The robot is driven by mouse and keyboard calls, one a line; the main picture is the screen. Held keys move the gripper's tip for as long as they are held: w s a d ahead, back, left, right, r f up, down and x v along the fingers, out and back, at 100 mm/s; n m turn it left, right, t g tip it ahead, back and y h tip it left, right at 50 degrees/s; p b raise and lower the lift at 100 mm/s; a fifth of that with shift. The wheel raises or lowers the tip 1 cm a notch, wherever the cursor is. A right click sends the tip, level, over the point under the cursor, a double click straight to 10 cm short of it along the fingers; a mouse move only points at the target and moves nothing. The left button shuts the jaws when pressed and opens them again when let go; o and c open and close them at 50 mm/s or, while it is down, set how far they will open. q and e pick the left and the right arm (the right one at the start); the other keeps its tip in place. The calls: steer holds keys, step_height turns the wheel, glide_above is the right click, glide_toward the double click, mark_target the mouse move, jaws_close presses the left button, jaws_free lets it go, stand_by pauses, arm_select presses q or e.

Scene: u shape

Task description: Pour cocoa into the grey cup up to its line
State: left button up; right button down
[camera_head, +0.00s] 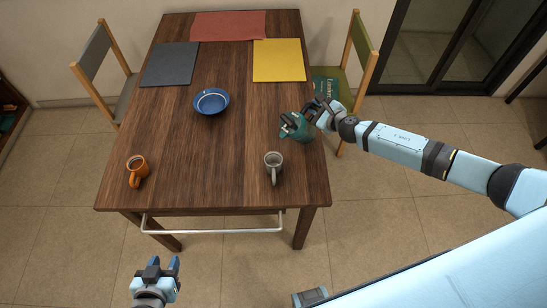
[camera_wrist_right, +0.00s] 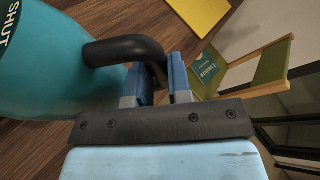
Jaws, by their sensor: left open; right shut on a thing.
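The grey cup (camera_head: 272,159) stands upright near the front right of the wooden table, its handle toward me; its line and contents are too small to make out. A teal jug (camera_head: 297,130) with a black handle is at the table's right edge, behind and to the right of the grey cup. My right gripper (camera_head: 313,112) is shut on the jug's black handle. The handle (camera_wrist_right: 125,50) also shows between the fingers in the right wrist view, beside the teal body (camera_wrist_right: 40,60) marked "SHUT". My left gripper (camera_head: 163,263) is open and empty, in front of the table.
Grey (camera_head: 170,64), red (camera_head: 228,26) and yellow (camera_head: 279,60) mats lie at the back. Chairs stand left and right. The table's front middle is clear.

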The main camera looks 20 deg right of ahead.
mark_target(302, 123)
steer(key=shift+s+a+r+n, duration=0.15)
steer(key=shift+a+r+n, duration=0.15)
steer(key=shift+a, duration=0.05)
stand_by(0.5)
steer(key=shift+s+a+r+n+t+h+b, duration=0.15)
steer(key=shift+s+a+n+t+h+b, duration=0.05)
steer(key=shift+a+n+t+h+b, duration=0.25)
stand_by(1.0)
steer(key=shift+s+a+n+t, duration=0.1)
steer(key=shift+n+t, duration=0.15)
steer(key=shift+n, duration=0.1)
steer(key=shift+s+a+r+n+b, duration=0.15)
steer(key=shift+a+n+b, duration=0.2)
steer(key=shift+b, duration=0.35)
steer(key=shift+s+a+r+n+t+h, duration=0.2)
steer(key=shift+a+r+n+t+h, duration=0.15)
steer(key=shift+r+n, duration=0.2)
stand_by(1.6)
